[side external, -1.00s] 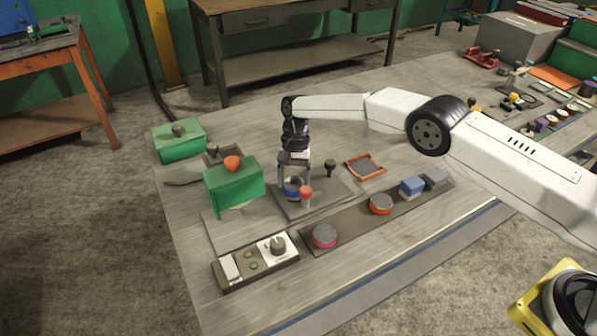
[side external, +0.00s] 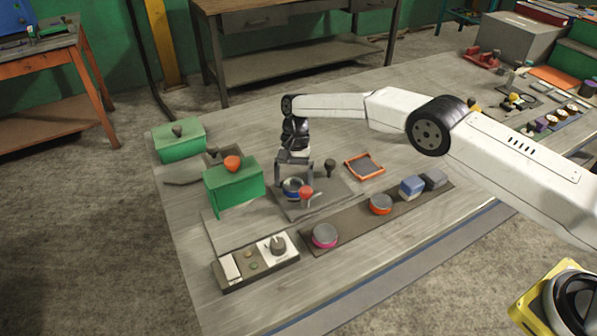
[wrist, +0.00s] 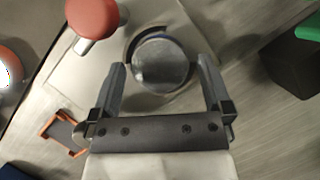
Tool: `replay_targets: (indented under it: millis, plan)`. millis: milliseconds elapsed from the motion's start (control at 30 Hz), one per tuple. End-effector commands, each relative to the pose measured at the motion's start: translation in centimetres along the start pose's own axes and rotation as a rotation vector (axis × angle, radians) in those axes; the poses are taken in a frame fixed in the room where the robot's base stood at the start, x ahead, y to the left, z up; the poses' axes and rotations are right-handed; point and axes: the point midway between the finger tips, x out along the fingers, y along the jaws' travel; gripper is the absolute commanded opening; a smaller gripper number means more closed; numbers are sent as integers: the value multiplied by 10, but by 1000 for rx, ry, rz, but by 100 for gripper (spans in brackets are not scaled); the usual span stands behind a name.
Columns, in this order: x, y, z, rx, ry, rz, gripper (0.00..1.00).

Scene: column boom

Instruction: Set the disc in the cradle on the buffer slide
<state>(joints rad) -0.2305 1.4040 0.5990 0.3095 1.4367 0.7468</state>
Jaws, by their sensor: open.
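The disc (side external: 292,189), blue-sided with a grey top, sits flat at the cradle on the grey slide plate (side external: 335,200). In the wrist view the disc (wrist: 161,66) lies beside the dark curved wall of the cradle (wrist: 133,44); exact seating is hard to tell. My gripper (side external: 295,183) is open over the disc. In the wrist view my gripper (wrist: 161,70) has one finger on each side of the disc, with gaps showing. A red knob (side external: 306,192) stands in front of the disc, and a black knob (side external: 330,167) stands behind on the plate.
A green housing (side external: 233,188) with an orange knob stands close at the left. A control box (side external: 255,262) lies in front. A dark strip (side external: 350,220) holds a pink disc (side external: 324,236), an orange disc (side external: 380,204) and blocks. An orange-rimmed tray (side external: 379,174) lies behind right.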

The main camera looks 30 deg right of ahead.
Motion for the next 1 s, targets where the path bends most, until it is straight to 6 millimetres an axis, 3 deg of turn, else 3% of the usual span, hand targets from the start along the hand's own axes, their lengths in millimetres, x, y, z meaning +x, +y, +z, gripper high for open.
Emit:
replay_targets:
  millis: [400,1000]
  plan:
    - [-48,0,-1,1,2,-2,100]
    - [-71,0,0,1,0,1,100]
